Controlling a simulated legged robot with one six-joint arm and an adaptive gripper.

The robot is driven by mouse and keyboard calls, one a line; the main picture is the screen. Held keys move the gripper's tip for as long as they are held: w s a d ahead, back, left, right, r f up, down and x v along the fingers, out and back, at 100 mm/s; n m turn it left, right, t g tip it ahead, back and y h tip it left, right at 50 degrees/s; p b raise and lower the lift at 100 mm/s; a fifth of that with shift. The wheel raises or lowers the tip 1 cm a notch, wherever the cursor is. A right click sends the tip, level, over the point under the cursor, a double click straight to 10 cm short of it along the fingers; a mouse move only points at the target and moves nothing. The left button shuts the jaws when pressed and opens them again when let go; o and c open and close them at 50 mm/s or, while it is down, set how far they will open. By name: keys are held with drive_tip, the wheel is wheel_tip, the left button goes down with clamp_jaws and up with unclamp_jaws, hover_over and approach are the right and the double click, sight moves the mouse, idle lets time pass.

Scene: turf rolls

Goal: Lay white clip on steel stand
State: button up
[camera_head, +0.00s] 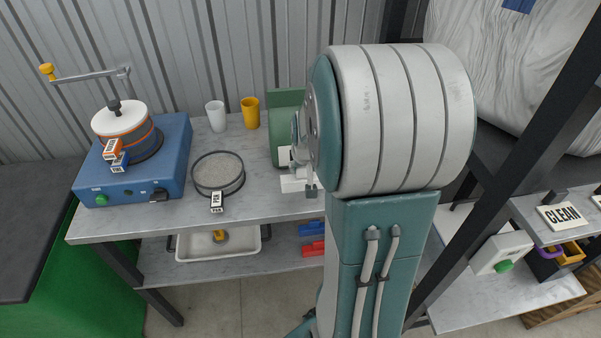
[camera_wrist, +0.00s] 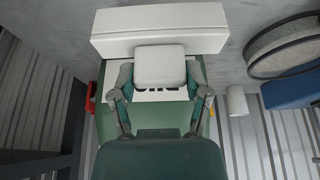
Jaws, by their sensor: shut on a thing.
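My gripper (camera_wrist: 160,78) is shut on a white square-faced piece, which I take for the white clip (camera_wrist: 160,65). The clip sits between the two fingers, in front of a green body with a white lettered label (camera_wrist: 145,95). A pale block (camera_wrist: 160,20) lies just beyond the clip; I cannot tell whether they touch. In the head view my gripper (camera_head: 303,168) is beside the green machine (camera_head: 284,130), mostly hidden by my arm, and the clip cannot be made out clearly. I cannot single out the steel stand with certainty in either view.
A blue machine with a crank (camera_head: 140,165), a round sieve (camera_head: 218,173), a white cup (camera_head: 216,115) and a yellow cup (camera_head: 251,112) stand on the bench (camera_head: 250,215). A white tray (camera_head: 190,247) is on the lower shelf. A dark post (camera_head: 490,185) rises at right.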

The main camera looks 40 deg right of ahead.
sight(304, 173)
drive_tip(key=shift+w+d+f, duration=0.1)
drive_tip(key=shift+w+f, duration=0.05)
drive_tip(key=shift+f, duration=1.65)
drive_tip(key=o, duration=1.1)
drive_tip(key=shift+o, duration=0.2)
drive_tip(key=v, duration=1.2)
drive_tip(key=s+a+r+n, duration=0.2)
drive_tip(key=s+a, duration=0.1)
drive_tip(key=a, duration=0.4)
drive_tip(key=s+a+r+n+t+y, duration=0.1)
drive_tip(key=s+a+r+n, duration=0.1)
drive_tip(key=a, duration=0.5)
drive_tip(key=s+a+r+n+y, duration=0.1)
drive_tip(key=s+a+r+n, duration=0.1)
drive_tip(key=s+a, duration=0.3)
drive_tip(key=shift+a+r+t, duration=0.3)
drive_tip(key=shift+a+r, duration=0.25)
drive_tip(key=shift+a, duration=0.7)
